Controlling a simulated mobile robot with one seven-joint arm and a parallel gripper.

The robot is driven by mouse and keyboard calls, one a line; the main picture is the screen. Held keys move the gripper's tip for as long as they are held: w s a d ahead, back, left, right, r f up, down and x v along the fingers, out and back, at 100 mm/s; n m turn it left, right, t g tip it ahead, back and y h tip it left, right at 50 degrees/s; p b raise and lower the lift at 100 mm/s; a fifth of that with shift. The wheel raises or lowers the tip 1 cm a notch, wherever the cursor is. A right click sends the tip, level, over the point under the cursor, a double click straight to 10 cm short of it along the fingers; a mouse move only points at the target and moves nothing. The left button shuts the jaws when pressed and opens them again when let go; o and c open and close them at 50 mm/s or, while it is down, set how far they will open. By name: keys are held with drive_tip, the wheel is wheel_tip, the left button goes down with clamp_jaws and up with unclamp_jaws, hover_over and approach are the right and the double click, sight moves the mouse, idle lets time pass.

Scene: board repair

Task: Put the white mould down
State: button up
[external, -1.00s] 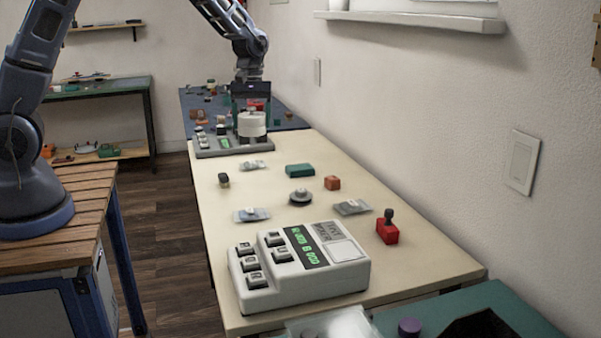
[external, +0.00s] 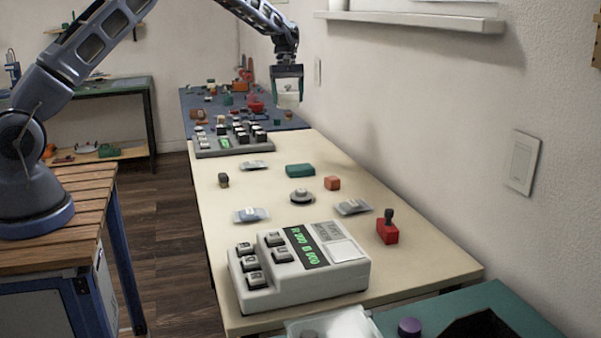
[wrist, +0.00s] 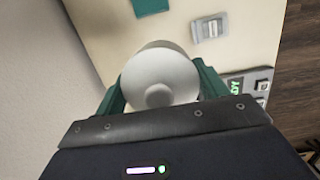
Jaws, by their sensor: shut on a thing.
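The white mould (wrist: 160,80) is a round, pale piece held between the green fingers of my gripper (wrist: 160,92) in the wrist view. In the external view my gripper (external: 287,88) hangs high near the wall, above the far end of the cream table, with the white mould (external: 288,98) low between its fingers. The mould is clear of the table, with open air beneath it. My gripper is shut on it.
A grey keyed device (external: 230,142) stands at the cream table's far end. Nearer are a green block (external: 300,170), an orange block (external: 332,183), a red stamp-like piece (external: 388,228) and a white keyed device (external: 300,265). The wall (external: 400,110) runs close along the right.

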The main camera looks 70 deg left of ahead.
drive_tip(key=shift+w+a+f, duration=0.15)
drive_tip(key=shift+w+a, duration=0.2)
drive_tip(key=shift+a, duration=0.45)
wheel_tip(320, 180, down, 20)
drive_tip(key=shift+r, duration=0.1)
drive_tip(key=o, duration=1)
drive_tip(key=shift+o, duration=0.2)
